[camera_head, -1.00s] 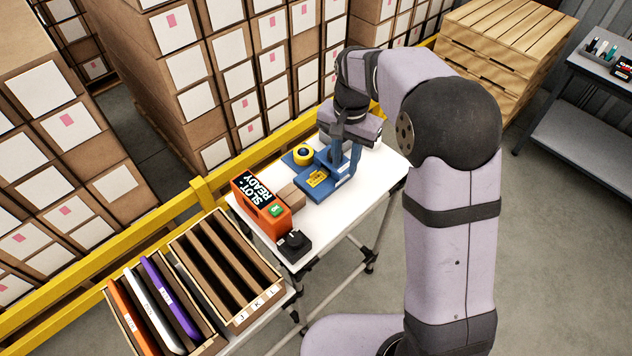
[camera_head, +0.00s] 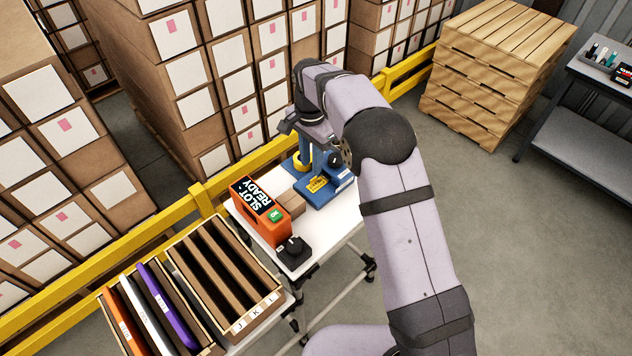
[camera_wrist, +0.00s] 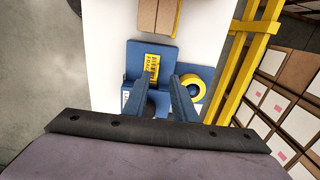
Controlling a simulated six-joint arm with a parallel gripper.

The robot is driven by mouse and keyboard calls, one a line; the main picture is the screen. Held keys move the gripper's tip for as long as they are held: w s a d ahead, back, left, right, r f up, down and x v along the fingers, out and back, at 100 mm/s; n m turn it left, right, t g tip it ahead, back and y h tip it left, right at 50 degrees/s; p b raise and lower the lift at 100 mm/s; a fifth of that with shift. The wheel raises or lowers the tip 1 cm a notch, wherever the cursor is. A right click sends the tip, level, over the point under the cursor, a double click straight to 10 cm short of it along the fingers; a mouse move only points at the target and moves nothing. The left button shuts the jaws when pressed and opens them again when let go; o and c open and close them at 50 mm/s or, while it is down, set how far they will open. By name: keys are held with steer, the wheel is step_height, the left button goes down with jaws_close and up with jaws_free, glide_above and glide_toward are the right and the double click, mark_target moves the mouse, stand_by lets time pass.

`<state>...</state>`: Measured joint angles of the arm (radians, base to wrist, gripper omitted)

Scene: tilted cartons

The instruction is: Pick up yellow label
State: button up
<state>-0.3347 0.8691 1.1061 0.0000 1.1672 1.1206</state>
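The yellow label (camera_head: 320,183) with dark print lies on a blue plate (camera_head: 325,198) on the white table. In the wrist view the label (camera_wrist: 152,68) shows just beyond the fingertips. My gripper (camera_wrist: 160,80) is open, its two blue fingers apart with nothing held between them. The label looks near the left fingertip in that view; the height gap cannot be told. In the head view my arm partly hides the gripper, above and behind the blue plate.
A yellow roll (camera_head: 302,162) stands beside the blue plate. A brown box (camera_head: 290,201), an orange "SLOT READY" box (camera_head: 262,214) and a black knob unit (camera_head: 293,252) stand on the table. Slotted trays (camera_head: 228,278) lie front left. A yellow rail (camera_head: 240,170) runs behind.

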mark_target(313, 178)
steer(key=shift+s+d+f+p, duration=0.15)
steer(key=shift+f+p, duration=0.5)
steer(key=shift+f, duration=0.35)
steer(key=shift+w+d+f+p, duration=0.15)
steer(key=shift+f+p, duration=0.5)
steer(key=shift+f, duration=0.35)
steer(key=shift+s+f, duration=0.1)
steer(key=shift+f, duration=0.55)
steer(key=shift+c, duration=0.4)
jaws_close()
